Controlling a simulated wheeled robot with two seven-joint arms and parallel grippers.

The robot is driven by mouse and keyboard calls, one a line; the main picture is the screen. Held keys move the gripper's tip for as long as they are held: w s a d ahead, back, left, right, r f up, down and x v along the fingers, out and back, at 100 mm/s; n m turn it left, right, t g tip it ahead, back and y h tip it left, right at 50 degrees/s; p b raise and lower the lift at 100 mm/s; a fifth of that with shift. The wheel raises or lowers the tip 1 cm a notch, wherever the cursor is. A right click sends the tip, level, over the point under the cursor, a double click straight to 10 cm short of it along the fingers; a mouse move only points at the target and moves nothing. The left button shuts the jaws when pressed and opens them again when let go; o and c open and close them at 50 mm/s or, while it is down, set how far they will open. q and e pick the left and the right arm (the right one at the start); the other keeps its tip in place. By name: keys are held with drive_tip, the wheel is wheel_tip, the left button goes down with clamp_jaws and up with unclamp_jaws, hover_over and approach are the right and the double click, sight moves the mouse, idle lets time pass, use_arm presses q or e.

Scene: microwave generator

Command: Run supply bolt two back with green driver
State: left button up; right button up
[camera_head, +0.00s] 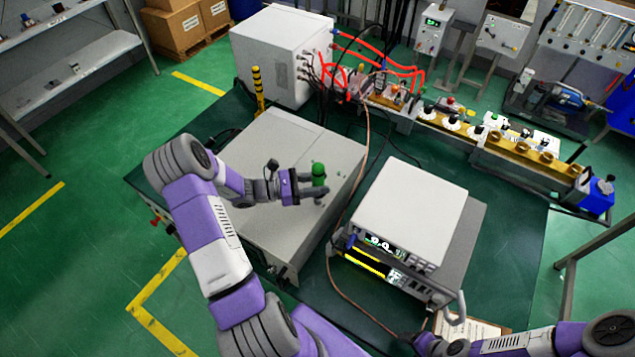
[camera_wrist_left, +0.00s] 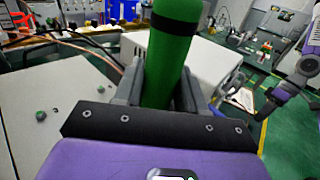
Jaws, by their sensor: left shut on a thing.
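The green driver (camera_head: 318,174) is upright in my left gripper (camera_head: 314,190), whose fingers are shut around it. It stands over the right part of a low grey box (camera_head: 262,222), which looks like the supply. In the left wrist view the green driver (camera_wrist_left: 168,60) has a black band and rises between the fingers (camera_wrist_left: 160,92); its lower end is hidden. Which bolt is number two, I cannot tell. My right gripper (camera_head: 428,345) is at the bottom edge, its fingers unclear.
A white-topped instrument (camera_head: 410,212) with lit displays stands right of the grey box. A white cabinet (camera_head: 283,52) with red and black cables stands behind. A brass-coloured rail assembly (camera_head: 520,152) runs along the back right. The green table (camera_head: 517,250) is clear at the right.

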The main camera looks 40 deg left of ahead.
sight(318, 166)
use_arm(q)
drive_tip(key=shift+s, duration=0.1)
use_arm(e)
drive_tip(key=shift+r, duration=0.25)
idle(0.6)
use_arm(q)
drive_tip(key=shift+r+p, duration=3.9)
drive_tip(key=shift+r, duration=0.8)
use_arm(e)
wheel_tip(318, 166, up, 7)
drive_tip(key=shift+r, duration=0.2)
